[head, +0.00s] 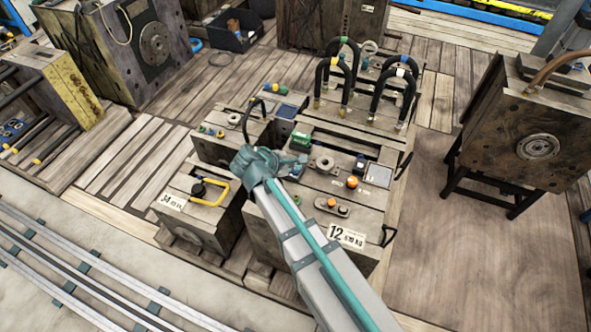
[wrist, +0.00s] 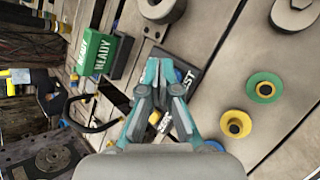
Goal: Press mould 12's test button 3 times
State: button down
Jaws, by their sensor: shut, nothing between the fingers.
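Mould 12 (head: 346,236) is a weathered wooden block with a white number label on its front edge. My gripper (head: 299,164) is over its top, near a green box (head: 301,141) and a grey ring (head: 325,163). In the wrist view my gripper (wrist: 162,72) is shut and empty, its teal fingers over a dark plate (wrist: 188,80) with partly hidden lettering that seems to read TEST. The fingers cover much of this plate; any button on it is hidden. I cannot tell whether the tips touch it. The green box (wrist: 97,52) reads READY.
Mould 34 (head: 173,201), with a yellow handle, stands left of mould 12. Tall black hoses (head: 346,85) rise behind.

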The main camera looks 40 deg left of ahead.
aim_at(294, 172)
jog(key=shift+f, duration=0.45)
dwell(0.4)
jog(key=shift+r, duration=0.1)
jog(key=shift+r+p, duration=0.75)
jog(key=shift+r, duration=0.05)
jog(key=shift+r+p, duration=2)
jog(key=shift+r, duration=0.55)
